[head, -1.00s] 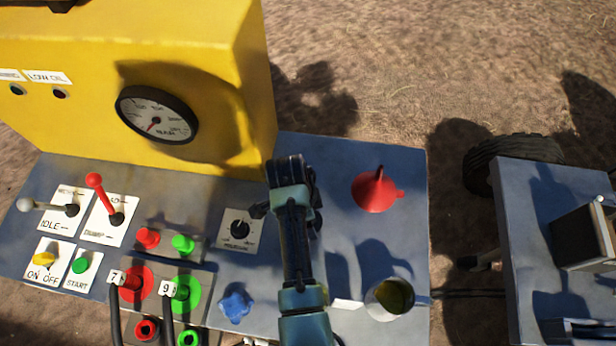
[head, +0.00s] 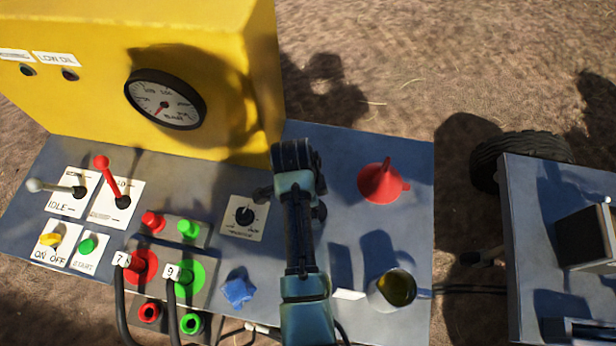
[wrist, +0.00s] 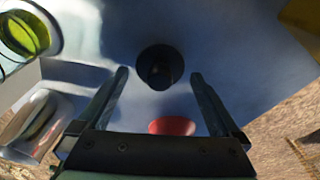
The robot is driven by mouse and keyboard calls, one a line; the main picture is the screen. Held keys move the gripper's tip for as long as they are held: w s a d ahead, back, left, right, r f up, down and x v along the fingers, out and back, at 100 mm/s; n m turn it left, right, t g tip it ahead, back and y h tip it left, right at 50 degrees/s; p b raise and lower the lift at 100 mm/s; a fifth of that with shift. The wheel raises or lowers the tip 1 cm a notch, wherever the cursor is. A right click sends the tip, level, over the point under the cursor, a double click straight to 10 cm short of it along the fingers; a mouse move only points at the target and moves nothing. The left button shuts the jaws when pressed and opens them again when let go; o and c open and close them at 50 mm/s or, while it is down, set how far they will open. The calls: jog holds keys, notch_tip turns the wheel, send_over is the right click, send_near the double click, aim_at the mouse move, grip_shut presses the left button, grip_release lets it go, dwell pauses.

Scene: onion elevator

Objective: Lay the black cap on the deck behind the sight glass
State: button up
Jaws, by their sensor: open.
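A round black piece, which looks like the black cap (wrist: 160,67), shows in the wrist view ahead of my fingers, over the blue-grey deck (head: 345,150). Its height above the deck is unclear. My gripper (wrist: 160,77) is open, its two fingers apart on either side of the line to the cap, holding nothing. In the head view my gripper and arm hide the cap.
A red funnel (head: 382,182) stands right of my gripper. A metal cup (head: 393,290) is nearer the front. The yellow housing (head: 225,60) with a gauge rises at the back left.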

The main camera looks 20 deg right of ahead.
notch_tip(320, 180, up, 10)
jog(key=a, duration=0.1)
jog(key=shift+w+a+b, duration=0.2)
jog(key=shift+a+b, duration=0.05)
jog(key=shift+b, duration=0.15)
jog(key=shift+r, duration=0.1)
